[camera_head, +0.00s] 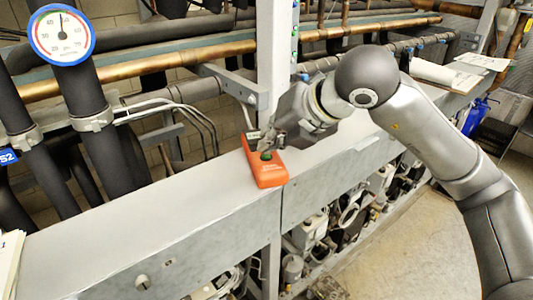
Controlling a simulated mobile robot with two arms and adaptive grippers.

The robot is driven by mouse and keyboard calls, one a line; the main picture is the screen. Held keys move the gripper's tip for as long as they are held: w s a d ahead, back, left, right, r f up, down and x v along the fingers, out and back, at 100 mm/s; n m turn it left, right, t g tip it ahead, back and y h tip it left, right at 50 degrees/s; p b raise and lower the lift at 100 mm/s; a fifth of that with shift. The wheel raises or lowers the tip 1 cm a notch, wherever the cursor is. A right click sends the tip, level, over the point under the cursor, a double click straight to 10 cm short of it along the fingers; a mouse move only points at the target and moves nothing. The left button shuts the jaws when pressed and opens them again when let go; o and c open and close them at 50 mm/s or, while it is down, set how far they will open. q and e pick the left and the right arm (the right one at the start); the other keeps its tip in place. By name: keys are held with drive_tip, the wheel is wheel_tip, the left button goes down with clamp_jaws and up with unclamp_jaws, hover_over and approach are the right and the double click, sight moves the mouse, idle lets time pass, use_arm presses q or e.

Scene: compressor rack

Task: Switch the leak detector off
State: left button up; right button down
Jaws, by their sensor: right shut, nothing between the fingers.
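The leak detector (268,174) is an orange-red handheld box lying on the grey ledge, with a dark green round button near its front end and a darker part at its far end. My right gripper (267,147) reaches in from the right, with its fingertips at the top of the detector just behind the button. Its fingers are shut and empty. I cannot tell whether they touch the detector. The gripper hides part of the detector's upper face. My left gripper is not in view.
A grey upright post (274,50) stands behind my gripper. Pipes and a round dial gauge (61,35) are at the back left. Papers (440,73) lie on the ledge at the far right.

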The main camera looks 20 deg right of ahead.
sight(270, 155)
drive_tip(key=shift+f, duration=0.15)
drive_tip(key=shift+r, duration=0.6)
wheel_tip(270, 155, up, 6)
drive_tip(key=p, duration=0.3)
idle(0.5)
idle(0.3)
